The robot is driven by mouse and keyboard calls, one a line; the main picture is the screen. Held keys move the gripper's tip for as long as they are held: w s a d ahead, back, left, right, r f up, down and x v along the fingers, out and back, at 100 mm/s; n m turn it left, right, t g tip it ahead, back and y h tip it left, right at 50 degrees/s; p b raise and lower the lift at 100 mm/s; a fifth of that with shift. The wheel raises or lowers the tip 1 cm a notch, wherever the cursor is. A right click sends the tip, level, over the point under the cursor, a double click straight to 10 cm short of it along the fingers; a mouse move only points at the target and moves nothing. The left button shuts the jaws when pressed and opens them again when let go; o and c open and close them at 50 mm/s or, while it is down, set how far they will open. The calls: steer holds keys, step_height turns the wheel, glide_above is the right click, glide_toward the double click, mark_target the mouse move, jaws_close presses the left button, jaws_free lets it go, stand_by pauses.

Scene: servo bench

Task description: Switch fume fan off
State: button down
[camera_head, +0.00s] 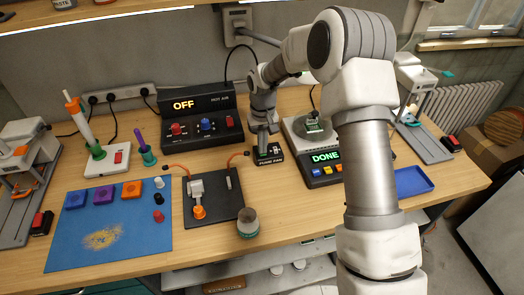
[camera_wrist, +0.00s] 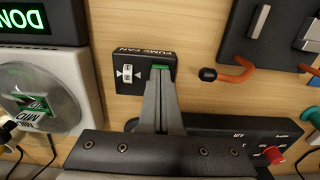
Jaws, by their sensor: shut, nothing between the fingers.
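The fume fan switch (camera_head: 268,154) is a small black box on the bench, between the black hot air unit and the white device reading DONE. In the wrist view the box (camera_wrist: 126,58) has a FUME FAN label, a white marked window with arrows, and a green part (camera_wrist: 161,67) at one end. My gripper (camera_wrist: 160,82) is shut and empty, its fingertips at the green part and covering some of it. I cannot tell whether they touch it. In the head view my gripper (camera_head: 264,138) points down just above the box.
The hot air unit (camera_head: 200,118) reading OFF stands close on the left. The DONE device (camera_head: 322,168) stands close on the right. A blue tray (camera_head: 410,182) is at the right.

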steer(key=shift+f, duration=0.25)
steer(key=shift+r, duration=0.1)
steer(key=shift+r+p, duration=1.95)
steer(key=shift+r, duration=1.5)
steer(key=s+d+r+t, duration=0.1)
steer(key=s+d+r, duration=0.2)
steer(key=s+r, duration=0.45)
steer(key=s+d+r+t, duration=0.2)
steer(key=s+d+r, duration=0.2)
steer(key=r, duration=0.7)
steer(key=s+d+r+m+t, duration=0.1)
steer(key=s+d+r, duration=0.1)
steer(key=s, duration=0.8)
steer(key=s+d+r+m+t, duration=0.1)
steer(key=s+d+r, duration=0.1)
steer(key=s, duration=0.7)
steer(key=shift+s+d+r+t, duration=0.15)
steer(key=shift+s+t, duration=0.15)
steer(key=shift+s, duration=0.1)
